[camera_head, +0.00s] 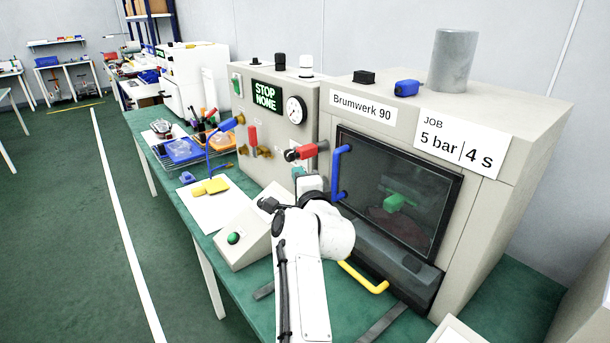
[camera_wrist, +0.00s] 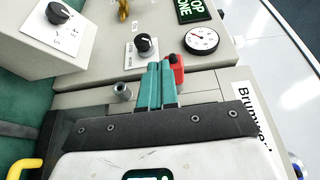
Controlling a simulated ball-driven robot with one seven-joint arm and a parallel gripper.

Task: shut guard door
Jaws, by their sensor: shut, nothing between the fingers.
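The guard door (camera_head: 400,195) is a dark framed window on the front of the Brumwerk 90 machine. It looks about flush with the front, but I cannot tell whether it is fully shut. Its blue handle (camera_head: 338,172) stands upright at the door's left edge. A green part shows dimly behind the glass. My gripper (camera_head: 297,172) is left of the blue handle, near the red lever (camera_head: 307,151), and my wrist partly hides it. In the wrist view its teal fingers (camera_wrist: 157,85) are together and empty, with the red lever (camera_wrist: 177,68) just beyond them.
A yellow handle (camera_head: 363,278) sticks out below the door. A sloped control box (camera_head: 243,238) with a green button stands left of my arm. The panel has a gauge (camera_head: 296,110) and a display (camera_head: 265,94) reading "STOP NONE".

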